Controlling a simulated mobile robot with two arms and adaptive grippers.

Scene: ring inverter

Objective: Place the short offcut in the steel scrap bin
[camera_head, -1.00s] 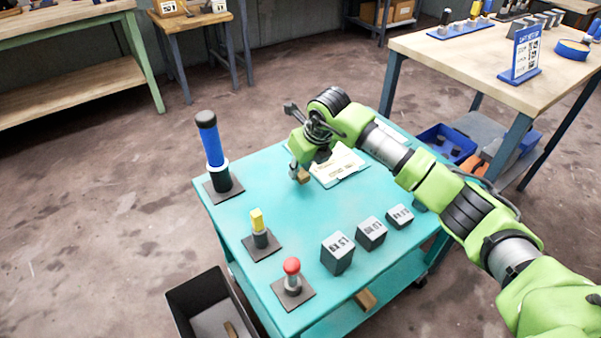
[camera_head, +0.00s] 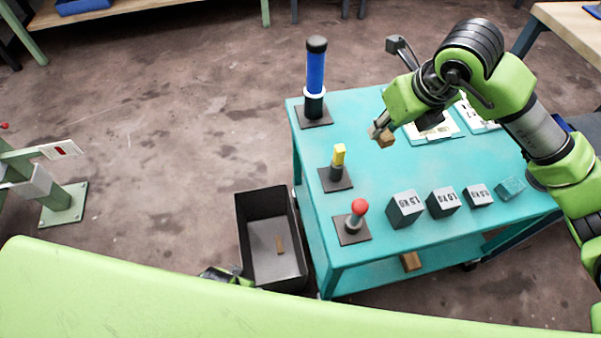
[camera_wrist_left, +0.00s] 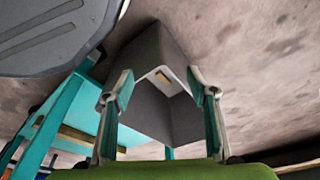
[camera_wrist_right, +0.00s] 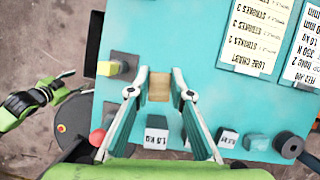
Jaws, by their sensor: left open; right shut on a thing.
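My right gripper (camera_head: 380,133) is shut on a small tan wooden block (camera_head: 387,141), held over the teal trolley top. The block also shows between the fingertips in the right wrist view (camera_wrist_right: 159,87). The dark grey open bin (camera_head: 247,222) stands on the floor left of the trolley. My left gripper (camera_wrist_left: 160,88) is open and empty, facing the bin. In the head view it is mostly hidden behind my green arm. Another tan block (camera_head: 411,262) lies on the trolley's lower shelf.
The trolley (camera_head: 372,232) carries a tall blue post (camera_head: 315,75), a yellow-topped post (camera_head: 338,158), a red-knobbed post (camera_head: 357,212), several weight blocks (camera_head: 405,208) and a label card (camera_head: 436,130). A green stand (camera_head: 62,200) is at left. Floor between is clear.

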